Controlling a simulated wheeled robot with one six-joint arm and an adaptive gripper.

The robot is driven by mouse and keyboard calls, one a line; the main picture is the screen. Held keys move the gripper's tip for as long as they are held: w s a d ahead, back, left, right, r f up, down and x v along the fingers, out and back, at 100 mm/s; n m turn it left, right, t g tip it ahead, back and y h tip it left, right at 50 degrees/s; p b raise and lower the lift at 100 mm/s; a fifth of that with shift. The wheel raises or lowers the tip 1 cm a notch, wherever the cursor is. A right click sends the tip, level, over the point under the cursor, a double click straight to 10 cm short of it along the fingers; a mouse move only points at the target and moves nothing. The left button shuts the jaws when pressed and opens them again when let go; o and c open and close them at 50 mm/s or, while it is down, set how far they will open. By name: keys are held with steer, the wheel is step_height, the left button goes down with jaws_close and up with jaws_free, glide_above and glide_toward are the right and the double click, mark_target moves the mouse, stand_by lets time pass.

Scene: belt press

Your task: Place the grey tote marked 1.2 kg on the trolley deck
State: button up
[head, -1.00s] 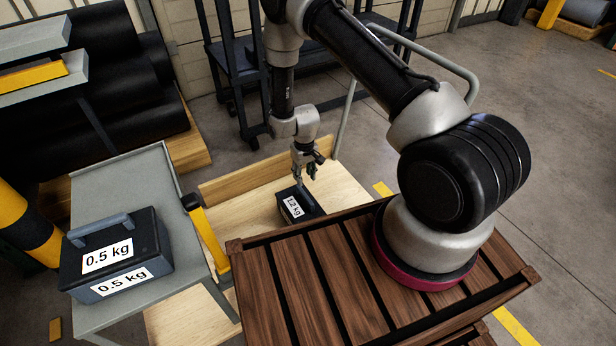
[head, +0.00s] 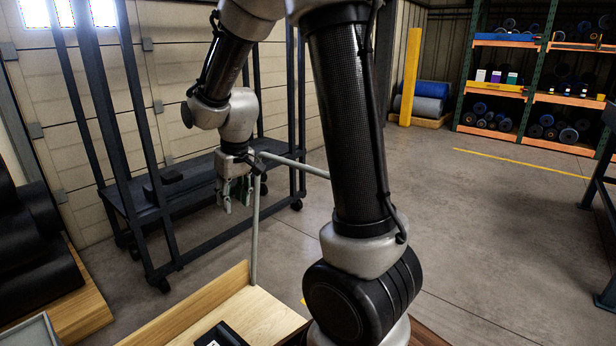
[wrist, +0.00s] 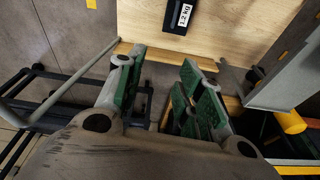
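The dark grey tote (head: 222,336) stands on the pale wooden trolley deck (head: 262,318), cut off at the bottom edge of the head view. In the wrist view the tote (wrist: 181,20) shows at the top with its white 1.2 kg label, with bare deck (wrist: 250,25) around it. My gripper (head: 237,204) is raised well above the deck, apart from the tote. In the wrist view its green-padded fingers (wrist: 163,65) are spread with nothing between them.
The trolley's grey tube handle (head: 255,235) rises beside the deck. A dark wheeled rack (head: 150,200) stands behind my gripper. A grey table (wrist: 285,75) is right of the deck in the wrist view. Open concrete floor (head: 465,220) lies to the right.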

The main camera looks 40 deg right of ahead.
steer(key=s+d+r, duration=0.1)
steer(key=s+r, duration=0.3)
steer(key=s, duration=0.3)
steer(key=s+d+r+t, duration=0.1)
steer(key=s+r, duration=0.3)
steer(key=s, duration=0.4)
steer(key=s+d+r+m, duration=0.1)
steer(key=s+d+r, duration=0.2)
steer(key=s, duration=0.5)
steer(key=shift+s+d+r+t, duration=0.15)
steer(key=shift+d+r+t, duration=0.2)
steer(key=shift+r, duration=0.4)
